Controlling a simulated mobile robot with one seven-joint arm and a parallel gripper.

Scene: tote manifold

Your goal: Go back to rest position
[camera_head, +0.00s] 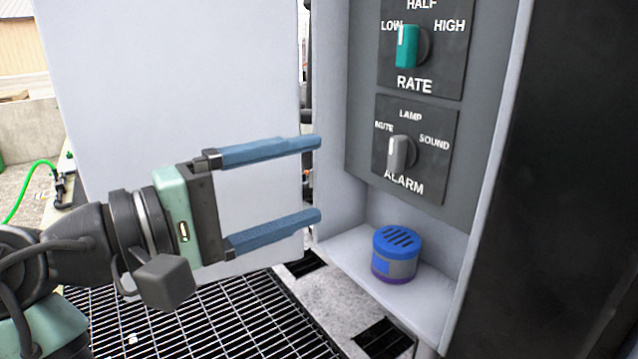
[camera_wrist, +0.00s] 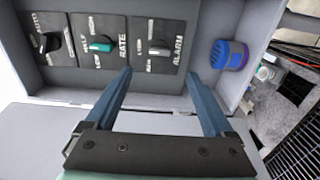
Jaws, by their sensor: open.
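My gripper (camera_head: 318,179) is open, with two blue fingers spread wide and nothing between them. In the head view it points right, in front of the white door panel and left of the control cabinet (camera_head: 360,205). In the wrist view my gripper (camera_wrist: 160,85) points toward the dark panel with the knobs. The ALARM knob (camera_head: 399,153) is grey and stands roughly upright, near LAMP. The fingers appear apart from both knobs.
The white door panel (camera_head: 180,80) stands open behind my gripper. A dark wall (camera_head: 570,200) borders the right. Metal grating (camera_head: 200,320) lies below. A third knob marked AUTO (camera_wrist: 48,42) shows in the wrist view.

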